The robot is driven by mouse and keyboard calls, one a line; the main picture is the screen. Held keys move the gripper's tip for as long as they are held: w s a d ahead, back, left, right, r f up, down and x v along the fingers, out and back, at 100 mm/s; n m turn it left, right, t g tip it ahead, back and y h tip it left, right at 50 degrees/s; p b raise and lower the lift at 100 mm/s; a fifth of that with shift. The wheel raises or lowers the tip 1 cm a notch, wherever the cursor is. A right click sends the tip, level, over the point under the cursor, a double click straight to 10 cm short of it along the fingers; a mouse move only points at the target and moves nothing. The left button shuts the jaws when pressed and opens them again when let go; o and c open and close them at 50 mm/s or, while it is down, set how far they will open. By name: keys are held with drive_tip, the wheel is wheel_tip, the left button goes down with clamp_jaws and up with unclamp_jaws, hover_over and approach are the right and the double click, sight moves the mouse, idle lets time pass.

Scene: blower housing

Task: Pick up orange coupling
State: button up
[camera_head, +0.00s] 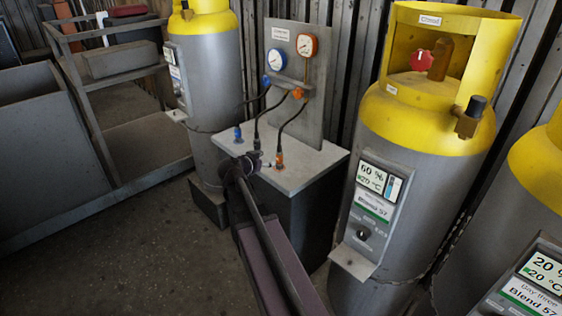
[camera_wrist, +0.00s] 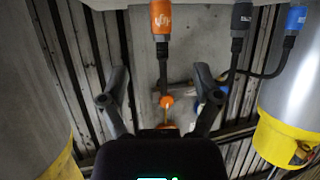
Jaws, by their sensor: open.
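The orange coupling (camera_head: 279,161) stands on the front right of a grey box top in the head view, with a black hose rising from it. In the wrist view the orange coupling (camera_wrist: 163,18) is at the top edge, centred between the fingers' directions but beyond the tips. My gripper (camera_wrist: 160,84) is open, with its two dark fingers apart and nothing held between them. In the head view my gripper (camera_head: 250,162) is near the box's front edge, left of the orange coupling; its fingers are hard to make out there.
A black coupling (camera_head: 256,144) and a blue coupling (camera_head: 238,133) stand left of the orange one. A gauge panel (camera_head: 296,90) rises behind the box. Grey cylinders with yellow tops flank it, one on the left (camera_head: 213,90) and one on the right (camera_head: 415,190).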

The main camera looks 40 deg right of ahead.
sight(277, 158)
drive_tip(key=shift+b+x, duration=0.95)
drive_tip(key=shift+x, duration=2.05)
drive_tip(key=shift+f, duration=0.1)
drive_tip(key=b+x, duration=0.2)
drive_tip(key=x, duration=0.2)
drive_tip(key=shift+w+f, duration=0.2)
drive_tip(key=shift+f, duration=0.05)
drive_tip(key=shift+w+d+f, duration=0.1)
drive_tip(key=shift+d+f, duration=0.05)
drive_tip(key=shift+d, duration=0.3)
clamp_jaws()
